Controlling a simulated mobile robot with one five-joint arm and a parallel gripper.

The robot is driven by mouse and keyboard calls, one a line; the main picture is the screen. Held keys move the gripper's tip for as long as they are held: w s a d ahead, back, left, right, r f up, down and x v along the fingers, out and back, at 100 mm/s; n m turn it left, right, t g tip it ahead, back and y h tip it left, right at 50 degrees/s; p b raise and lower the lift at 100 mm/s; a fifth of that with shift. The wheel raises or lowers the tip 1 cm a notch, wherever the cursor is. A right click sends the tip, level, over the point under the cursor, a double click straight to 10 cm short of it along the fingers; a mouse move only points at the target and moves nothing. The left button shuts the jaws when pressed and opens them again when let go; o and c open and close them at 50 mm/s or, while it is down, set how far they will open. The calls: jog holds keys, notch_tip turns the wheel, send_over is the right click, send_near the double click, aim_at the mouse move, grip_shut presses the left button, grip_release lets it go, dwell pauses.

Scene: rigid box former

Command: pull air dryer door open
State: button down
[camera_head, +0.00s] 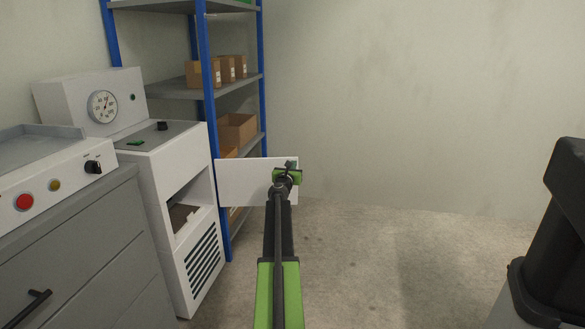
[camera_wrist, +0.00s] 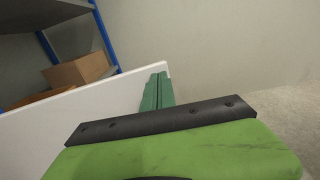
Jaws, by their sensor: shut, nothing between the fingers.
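The air dryer (camera_head: 165,155) is a white cabinet with a round gauge at left in the head view. Its front opening (camera_head: 187,207) is uncovered, with something brown inside. The white door (camera_head: 243,183) stands swung out to the right, well away from the opening. It also fills the left of the wrist view (camera_wrist: 50,127). My gripper (camera_head: 289,166) is at the door's outer end, in front of it from the head camera. Its green fingers (camera_wrist: 157,91) are together and empty beside the door's edge in the wrist view. Whether they touch the door cannot be told.
A blue-post shelf (camera_head: 184,88) with cardboard boxes (camera_head: 237,129) stands behind the door. A grey drawer cabinet (camera_head: 75,250) is at left, bearing a panel with a red button (camera_head: 24,202). A black object (camera_head: 560,240) is at right. The floor (camera_head: 390,255) between is clear.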

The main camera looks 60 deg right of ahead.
jog(key=shift+w, duration=0.1)
jog(key=s+a, duration=0.7)
jog(key=a, duration=0.5)
jog(key=shift+a, duration=0.15)
jog(key=shift+w, duration=0.1)
